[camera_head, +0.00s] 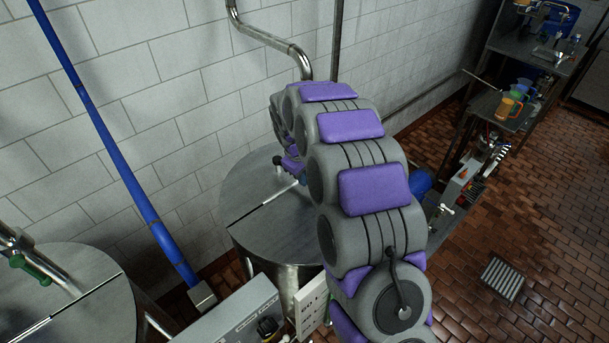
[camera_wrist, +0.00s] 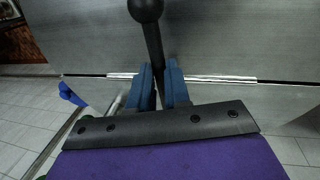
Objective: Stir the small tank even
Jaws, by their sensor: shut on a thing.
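In the wrist view, my gripper (camera_wrist: 161,76) has its two blue fingers shut on a black rod with a round ball end (camera_wrist: 152,36). The rod runs between the fingers, and its lower end is hidden. Behind it lies a grey metal surface with a bright seam, which looks like a tank lid (camera_wrist: 230,45). In the head view, a round steel tank (camera_head: 265,225) with a seamed flat lid stands at the centre. My arm reaches over its far right side and hides most of the gripper. A second steel tank (camera_head: 75,310) is at the lower left; I cannot tell which is smaller.
A control box (camera_head: 235,318) with a dark knob stands in front of the centre tank. A blue pipe (camera_head: 110,140) slants down the tiled wall at left.

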